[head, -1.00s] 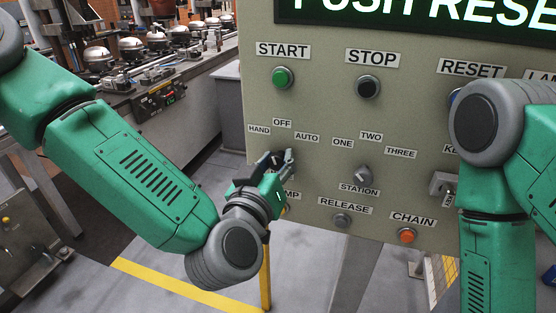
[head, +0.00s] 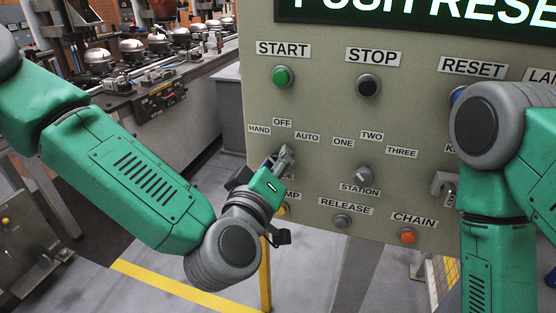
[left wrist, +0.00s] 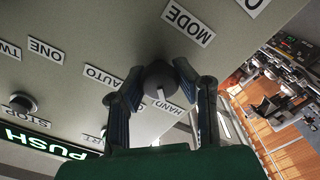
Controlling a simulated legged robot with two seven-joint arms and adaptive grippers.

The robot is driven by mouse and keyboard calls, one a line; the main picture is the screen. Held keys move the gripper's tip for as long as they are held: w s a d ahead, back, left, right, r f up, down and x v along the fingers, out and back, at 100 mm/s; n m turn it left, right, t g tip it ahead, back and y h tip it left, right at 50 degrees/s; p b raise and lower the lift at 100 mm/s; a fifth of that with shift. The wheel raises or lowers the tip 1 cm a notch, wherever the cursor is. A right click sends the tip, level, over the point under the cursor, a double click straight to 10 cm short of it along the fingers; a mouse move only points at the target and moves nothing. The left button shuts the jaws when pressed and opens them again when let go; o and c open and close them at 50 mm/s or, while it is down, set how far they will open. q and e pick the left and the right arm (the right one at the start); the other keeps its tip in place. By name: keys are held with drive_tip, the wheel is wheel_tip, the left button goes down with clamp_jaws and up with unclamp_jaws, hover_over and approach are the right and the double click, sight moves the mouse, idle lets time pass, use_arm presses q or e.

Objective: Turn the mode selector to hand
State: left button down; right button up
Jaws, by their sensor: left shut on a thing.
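The mode selector is a dark round knob with a white mark (left wrist: 159,80) in the left wrist view, beside the MODE label (left wrist: 189,22). The white mark points toward the HAND label (left wrist: 168,106). My left gripper (left wrist: 155,88) is shut on the knob, one finger on each side. In the head view my left gripper (head: 282,160) covers the knob, below the HAND label (head: 259,129), OFF label (head: 282,122) and AUTO label (head: 307,137). My right gripper is out of view; only my right arm shows.
The grey panel also carries a green start button (head: 283,76), a black stop button (head: 368,86), the station selector (head: 363,175), a release button (head: 342,221) and an orange chain button (head: 408,236). A workbench (head: 165,110) stands to the left.

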use_arm(q)
drive_tip(key=shift+f, duration=0.1)
drive_tip(key=c, duration=1.2)
unclamp_jaws()
drive_tip(key=shift+s+a, duration=0.1)
drive_tip(key=v, duration=1.2)
